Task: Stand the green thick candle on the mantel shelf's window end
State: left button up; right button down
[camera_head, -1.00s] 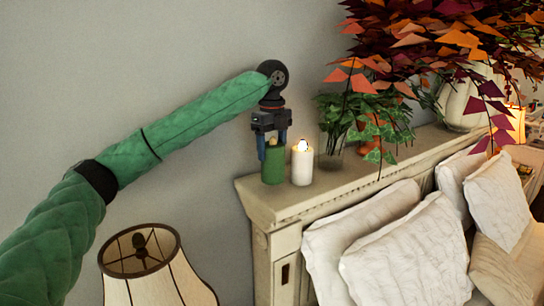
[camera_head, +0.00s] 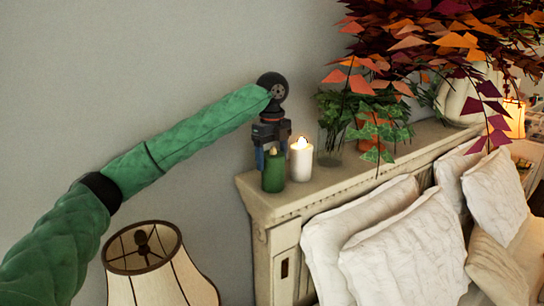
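The green thick candle (camera_head: 273,175) is upright over the left end of the mantel shelf (camera_head: 312,194), left of a lit white candle (camera_head: 301,163). Its base looks at or just above the shelf top; I cannot tell if it touches. My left gripper (camera_head: 272,157) points down at the green candle, with its fingers on both sides of the candle's upper part. The fingers look shut on it, though the candle hides part of them. My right gripper is not in view.
A glass vase of greenery (camera_head: 331,145) and a large plant with red and orange leaves (camera_head: 420,40) stand farther right along the shelf. White pillows (camera_head: 400,240) lean below the shelf. A lampshade (camera_head: 150,265) stands at the lower left.

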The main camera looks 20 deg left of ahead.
pick_arm(q)
jog(key=shift+o, duration=0.6)
jog(key=shift+w, duration=0.1)
